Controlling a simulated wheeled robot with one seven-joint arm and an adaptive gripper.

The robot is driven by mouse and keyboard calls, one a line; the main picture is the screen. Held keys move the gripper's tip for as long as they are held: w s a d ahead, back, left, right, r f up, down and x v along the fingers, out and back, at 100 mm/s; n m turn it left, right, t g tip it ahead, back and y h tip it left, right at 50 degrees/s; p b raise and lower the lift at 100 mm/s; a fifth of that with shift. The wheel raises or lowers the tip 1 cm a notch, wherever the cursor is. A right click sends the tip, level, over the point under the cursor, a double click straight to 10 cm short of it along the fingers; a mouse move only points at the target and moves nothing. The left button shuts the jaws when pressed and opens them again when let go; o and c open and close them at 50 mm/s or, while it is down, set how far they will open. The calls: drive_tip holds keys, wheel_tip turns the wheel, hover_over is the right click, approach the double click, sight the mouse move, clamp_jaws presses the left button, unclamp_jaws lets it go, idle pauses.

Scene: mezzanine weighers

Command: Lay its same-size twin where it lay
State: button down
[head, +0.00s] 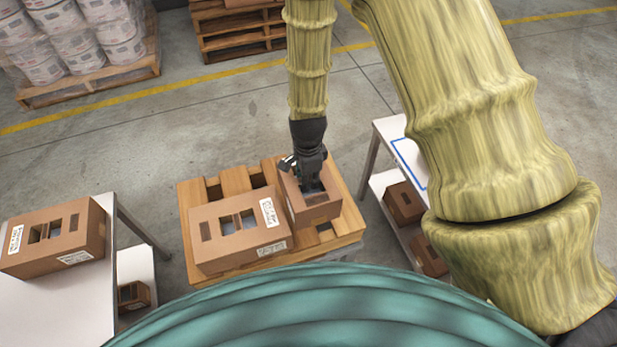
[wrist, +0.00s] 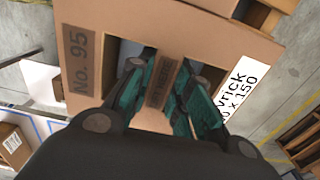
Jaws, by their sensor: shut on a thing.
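My gripper (head: 310,183) is shut on a brown carton (head: 318,213) at the right side of a wooden pallet (head: 349,222). In the wrist view the fingers (wrist: 160,88) go into two openings of the carton's top (wrist: 140,22) and pinch the strip between them. The top reads "No. 95" and has a partly hidden white label. I cannot tell whether the carton rests on the pallet or hangs just above it. A larger-looking carton (head: 221,257) with similar openings lies beside it. Another similar carton (head: 72,252) lies on the left table (head: 50,310).
The right table (head: 388,130) has a blue outline (head: 408,158), partly hidden by my arm; its visible part is bare. Small cartons (head: 404,203) sit on its lower shelf. Another small carton (head: 133,295) is under the left table. Stacked white containers (head: 75,38) stand at the back left.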

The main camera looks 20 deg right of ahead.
drive_tip(key=shift+f, duration=0.2)
drive_tip(key=shift+f+b, duration=2.9)
drive_tip(key=shift+f, duration=2.7)
drive_tip(key=shift+f, duration=0.2)
drive_tip(key=c, duration=1.2)
unclamp_jaws()
drive_tip(key=shift+c, duration=0.2)
